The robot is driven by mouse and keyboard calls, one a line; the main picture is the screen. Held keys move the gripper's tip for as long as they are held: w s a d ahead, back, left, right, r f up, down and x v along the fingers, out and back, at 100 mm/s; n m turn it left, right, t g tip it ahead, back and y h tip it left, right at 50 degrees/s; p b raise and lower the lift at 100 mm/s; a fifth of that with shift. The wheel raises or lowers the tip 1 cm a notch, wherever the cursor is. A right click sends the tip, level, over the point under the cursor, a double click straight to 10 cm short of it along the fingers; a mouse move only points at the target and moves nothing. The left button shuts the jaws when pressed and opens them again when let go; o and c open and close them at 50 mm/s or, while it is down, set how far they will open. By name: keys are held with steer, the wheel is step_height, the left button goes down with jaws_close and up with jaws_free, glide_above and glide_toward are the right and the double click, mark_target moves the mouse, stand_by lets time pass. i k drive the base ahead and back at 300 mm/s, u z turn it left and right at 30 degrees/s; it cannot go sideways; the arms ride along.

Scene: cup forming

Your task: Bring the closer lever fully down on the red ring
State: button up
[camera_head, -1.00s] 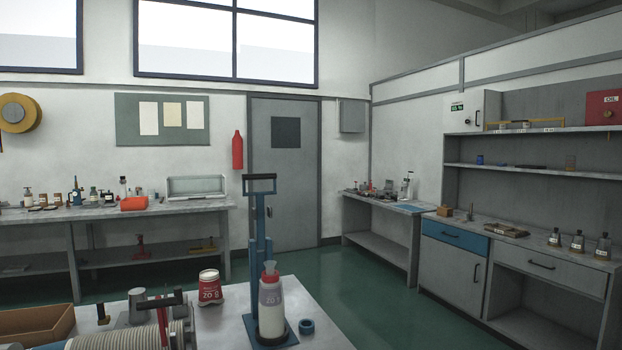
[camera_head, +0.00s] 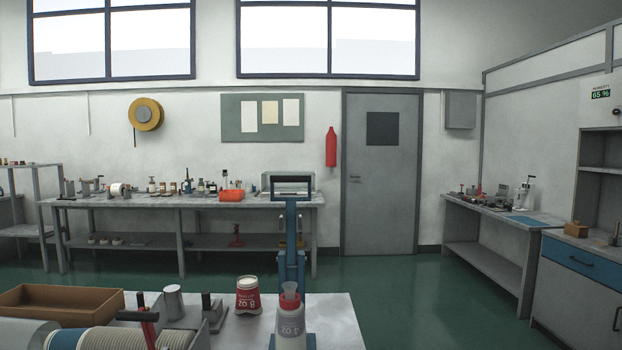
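A blue upright press-like frame with a black handle (camera_head: 292,187) at its top stands on the near bench; it appears to be the closer, with its handle raised. Below it stands a pale bottle-like container (camera_head: 291,326) with a clear funnel-shaped top and a red ring (camera_head: 290,301) around its neck. The handle is well above the red ring and apart from it. The foot of the frame is cut off by the lower picture edge. My gripper is not in view.
On the near bench (camera_head: 338,318) are a red-and-white cup (camera_head: 247,295), a brown tray (camera_head: 62,301), a ribbed stack (camera_head: 122,339) and a red lever with a black grip (camera_head: 147,322). The green floor (camera_head: 430,290) to the right is clear.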

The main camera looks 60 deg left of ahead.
mark_target(290, 212)
steer(key=u, duration=0.3)
steer(key=i, duration=0.65)
steer(key=u, duration=1.25)
steer(key=i, duration=0.6)
steer(key=u, duration=0.6)
